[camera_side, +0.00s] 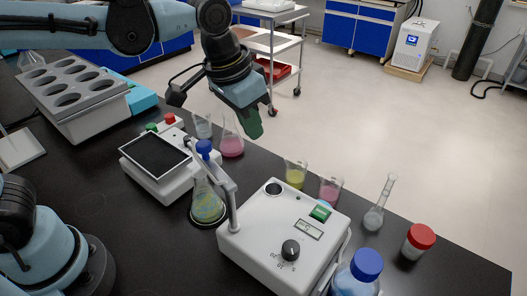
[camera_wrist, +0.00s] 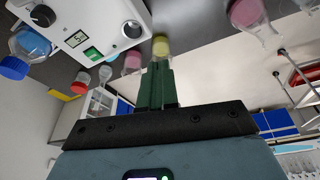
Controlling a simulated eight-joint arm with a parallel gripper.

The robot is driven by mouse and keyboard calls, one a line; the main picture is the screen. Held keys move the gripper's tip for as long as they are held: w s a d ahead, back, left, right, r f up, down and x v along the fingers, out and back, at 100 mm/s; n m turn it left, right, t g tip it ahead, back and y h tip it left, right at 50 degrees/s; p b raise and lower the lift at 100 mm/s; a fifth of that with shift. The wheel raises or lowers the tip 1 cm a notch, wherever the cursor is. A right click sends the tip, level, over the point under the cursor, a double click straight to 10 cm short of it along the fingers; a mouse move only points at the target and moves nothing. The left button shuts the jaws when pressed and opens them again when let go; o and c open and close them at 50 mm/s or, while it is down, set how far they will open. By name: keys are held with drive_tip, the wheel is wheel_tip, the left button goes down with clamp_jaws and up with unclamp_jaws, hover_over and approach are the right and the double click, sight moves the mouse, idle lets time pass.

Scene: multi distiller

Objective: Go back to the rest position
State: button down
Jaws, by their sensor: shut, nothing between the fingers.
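My gripper (camera_side: 250,128) is up in the air above the far side of the black bench, near the pink flask, in the side view. Its green fingers point down and to the right. In the wrist view the green fingers (camera_wrist: 157,82) are together with nothing between them. The yellow beaker shows just beyond their tips there. The gripper appears clear of all the glassware.
On the bench stand a white device with a knob (camera_side: 285,240), a flask under its arm (camera_side: 207,205), a pink flask (camera_side: 232,146), yellow (camera_side: 295,176) and pink (camera_side: 330,191) beakers, a blue-capped bottle (camera_side: 357,275), a hotplate (camera_side: 155,160) and a grey rack (camera_side: 75,92).

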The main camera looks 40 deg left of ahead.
drive_tip(key=s+a+f+n+t, duration=0.1)
drive_tip(key=s+a+f+t, duration=0.1)
drive_tip(key=a, duration=0.4)
drive_tip(key=s+a+f+n+t+y, duration=0.1)
drive_tip(key=s+a+f+n+t, duration=0.1)
drive_tip(key=s+a, duration=0.2)
drive_tip(key=a, duration=0.3)
drive_tip(key=shift+s+a, duration=0.3)
drive_tip(key=shift+s, duration=0.1)
drive_tip(key=shift+d, duration=0.1)
idle(0.8)
wheel_tip(320, 180, up, 2)
drive_tip(key=m+g, duration=0.6)
drive_tip(key=g, duration=0.1)
hover_over(321, 212)
drive_tip(key=shift+f, duration=3.15)
